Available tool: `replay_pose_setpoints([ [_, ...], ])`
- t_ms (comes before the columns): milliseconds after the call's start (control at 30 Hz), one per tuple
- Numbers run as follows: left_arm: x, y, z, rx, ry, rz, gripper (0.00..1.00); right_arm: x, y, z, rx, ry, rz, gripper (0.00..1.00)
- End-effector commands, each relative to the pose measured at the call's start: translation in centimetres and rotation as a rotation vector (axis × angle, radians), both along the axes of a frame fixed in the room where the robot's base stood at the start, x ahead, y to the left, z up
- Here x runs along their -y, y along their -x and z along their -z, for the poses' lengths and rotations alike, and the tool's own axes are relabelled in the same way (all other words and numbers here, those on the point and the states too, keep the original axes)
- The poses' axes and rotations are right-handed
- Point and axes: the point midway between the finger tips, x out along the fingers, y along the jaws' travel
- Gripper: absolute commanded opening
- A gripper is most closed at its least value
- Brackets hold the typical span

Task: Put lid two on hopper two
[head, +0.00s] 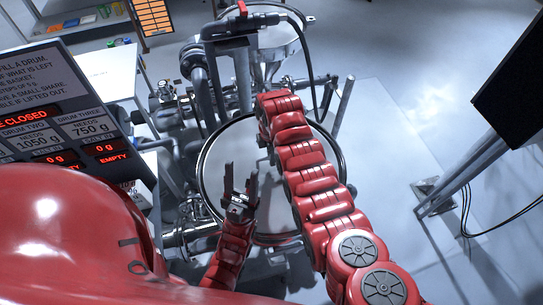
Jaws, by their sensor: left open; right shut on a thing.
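A large round grey shape with a dark rim (216,151) lies in the middle, at the hopper stand. I cannot tell whether it is hopper two's open mouth, or lid two on or above it. My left gripper (241,182) is open and empty, with its two dark fingers pointing up in front of the left part of this round shape. My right arm reaches up across its right part and bends down near the far rim.
Another round hopper (262,38) stands behind, with pipes and a red-handled valve (242,8) beside it. A display board (62,110) stands at the left. A dark screen (512,75) on a metal post is at the right. The floor at right is mostly clear.

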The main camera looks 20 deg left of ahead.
Motion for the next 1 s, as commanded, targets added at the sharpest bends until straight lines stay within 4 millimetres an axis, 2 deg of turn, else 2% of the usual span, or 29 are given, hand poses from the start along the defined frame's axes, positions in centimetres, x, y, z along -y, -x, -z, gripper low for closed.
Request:
replay_pose_setpoints([
  [33,0.0,0.0,0.1,0.0,0.0,0.0,0.5,0.0,-0.1,0.0,0.002,-0.002,0.0,0.0],
  [67,0.0,0.0,0.1,0.0,0.0,0.0,0.5,-0.1,-0.1,0.0,0.002,-0.002,0.0,0.16],
  [100,0.0,0.0,0.1,0.0,0.0,0.0,0.5,-0.1,-0.1,0.0,0.002,-0.002,0.0,0.23],
  [233,0.0,0.0,0.1,0.0,0.0,0.0,0.5,0.0,-0.1,0.0,0.002,-0.001,0.0,0.47],
  [267,0.0,0.0,0.1,0.0,0.0,0.0,0.5,0.0,-0.1,0.0,0.002,-0.001,0.0,0.49],
  [667,0.0,0.0,0.4,0.0,0.0,0.0,0.5,0.0,-0.1,-0.3,0.001,-0.001,0.0,0.49],
  [867,0.0,0.0,1.5,0.0,0.0,0.0,0.5,0.0,-0.2,-2.4,0.006,-0.003,0.001,0.49],
  [1000,0.0,0.0,3.1,0.0,0.0,0.0,0.5,-0.1,-0.3,-5.2,0.007,-0.004,0.001,0.49],
])
